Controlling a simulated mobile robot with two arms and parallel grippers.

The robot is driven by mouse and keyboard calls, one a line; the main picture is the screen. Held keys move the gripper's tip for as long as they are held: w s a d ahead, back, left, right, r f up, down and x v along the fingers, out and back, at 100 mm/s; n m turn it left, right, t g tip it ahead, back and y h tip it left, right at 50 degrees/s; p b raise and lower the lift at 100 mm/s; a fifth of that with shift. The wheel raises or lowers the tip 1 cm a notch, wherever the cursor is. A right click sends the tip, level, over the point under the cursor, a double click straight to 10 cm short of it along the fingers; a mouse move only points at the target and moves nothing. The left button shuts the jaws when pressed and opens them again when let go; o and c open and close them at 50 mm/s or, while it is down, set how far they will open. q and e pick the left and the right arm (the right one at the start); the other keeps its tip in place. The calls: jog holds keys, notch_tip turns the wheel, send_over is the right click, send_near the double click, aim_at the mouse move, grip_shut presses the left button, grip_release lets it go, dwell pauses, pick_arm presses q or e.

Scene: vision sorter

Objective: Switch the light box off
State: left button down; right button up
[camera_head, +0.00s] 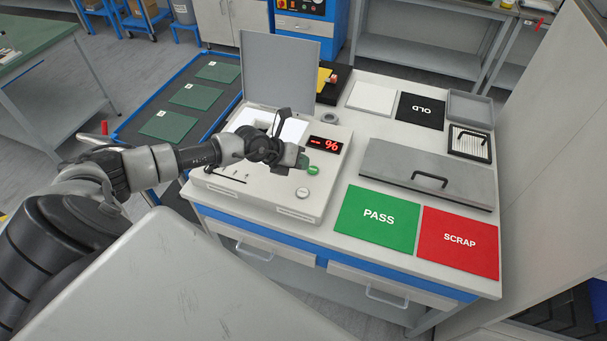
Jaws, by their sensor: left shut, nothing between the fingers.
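The light box (250,203) is a pale box on the workbench with its grey lid (281,72) standing open at the back. A bright white panel (292,130) shows inside it, partly hidden by my left arm. A red-digit display (326,145) is lit on its top. A green button (313,170) and a pale round knob (302,192) sit at its right front. My left gripper (306,160) is shut and empty, over the top of the box close beside the green button. I cannot tell whether it touches the button. My right gripper is not in view.
A green PASS mat (377,240) and a red SCRAP mat (458,262) lie at the bench's front right. Behind them is a grey panel with a black handle (400,165).

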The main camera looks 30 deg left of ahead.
pick_arm(q)
jog(key=f+b, duration=0.1)
jog(key=b, duration=0.6)
send_over(301, 191)
notch_tip(301, 191, down, 6)
jog(key=shift+f+b, duration=0.5)
jog(key=shift+f, duration=0.35)
jog(key=shift+f, duration=0.15)
dwell(0.9)
jog(key=shift+f, duration=0.3)
jog(key=shift+f+b, duration=0.3)
jog(key=shift+f, duration=0.1)
dwell(0.5)
dwell(0.4)
jog(key=shift+r+p, duration=0.85)
jog(key=shift+p, duration=0.1)
